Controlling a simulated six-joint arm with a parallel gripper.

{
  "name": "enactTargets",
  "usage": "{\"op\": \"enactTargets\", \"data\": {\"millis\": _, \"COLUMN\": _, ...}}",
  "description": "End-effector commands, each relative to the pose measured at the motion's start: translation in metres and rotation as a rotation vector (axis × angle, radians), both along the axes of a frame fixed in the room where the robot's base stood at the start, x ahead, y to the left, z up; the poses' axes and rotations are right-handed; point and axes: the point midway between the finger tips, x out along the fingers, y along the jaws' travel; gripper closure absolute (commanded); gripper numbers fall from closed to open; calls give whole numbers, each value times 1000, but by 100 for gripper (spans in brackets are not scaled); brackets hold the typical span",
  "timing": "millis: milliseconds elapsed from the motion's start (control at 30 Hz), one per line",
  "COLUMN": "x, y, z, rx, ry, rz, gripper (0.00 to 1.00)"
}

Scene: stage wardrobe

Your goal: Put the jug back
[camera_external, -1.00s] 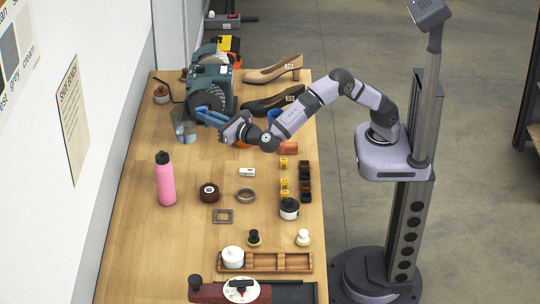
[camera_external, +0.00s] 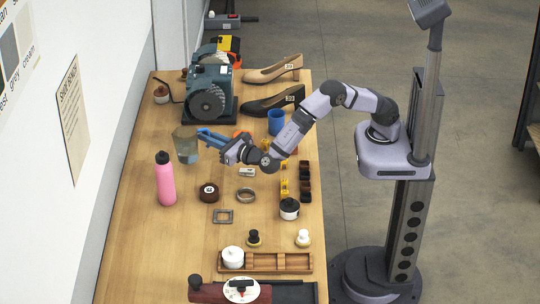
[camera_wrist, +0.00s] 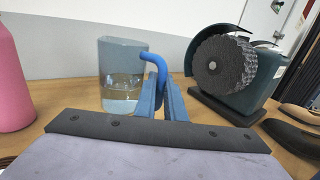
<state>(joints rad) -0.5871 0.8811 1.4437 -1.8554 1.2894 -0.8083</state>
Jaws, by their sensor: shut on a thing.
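The jug (camera_external: 186,148) is a clear, greyish pitcher with a blue handle, near the wall side of the bench. It also shows in the wrist view (camera_wrist: 122,85), upright, with some clear liquid in its lower part. My gripper (camera_external: 204,136) is shut on the jug's blue handle from the right side. In the wrist view my blue fingers (camera_wrist: 165,102) close around the handle's lower part. Whether the jug's base touches the bench is hard to tell.
A pink bottle (camera_external: 165,180) stands close in front of the jug. The grinder (camera_external: 210,88) with its dark wheel stands behind. A blue cup (camera_external: 276,122) and two shoes (camera_external: 273,103) are at the right. A brown roll (camera_external: 209,192) and a metal ring (camera_external: 246,195) lie in front.

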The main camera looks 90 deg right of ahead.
Motion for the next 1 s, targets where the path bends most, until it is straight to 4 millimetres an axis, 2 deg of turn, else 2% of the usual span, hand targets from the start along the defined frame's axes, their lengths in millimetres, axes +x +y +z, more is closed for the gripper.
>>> {"op": "enactTargets", "data": {"millis": 167, "x": 0, "y": 0, "z": -2, "rx": -1, "ry": -3, "rz": 0, "gripper": 100}}
{"op": "enactTargets", "data": {"millis": 500, "x": 0, "y": 0, "z": -35, "rx": 0, "ry": -2, "rz": 0, "gripper": 100}}
{"op": "enactTargets", "data": {"millis": 900, "x": 0, "y": 0, "z": -40, "rx": 1, "ry": -4, "rz": 0, "gripper": 100}}
{"op": "enactTargets", "data": {"millis": 933, "x": 0, "y": 0, "z": -39, "rx": 1, "ry": -1, "rz": 0, "gripper": 83}}
{"op": "enactTargets", "data": {"millis": 1000, "x": 0, "y": 0, "z": -39, "rx": 0, "ry": 0, "rz": 0, "gripper": 72}}
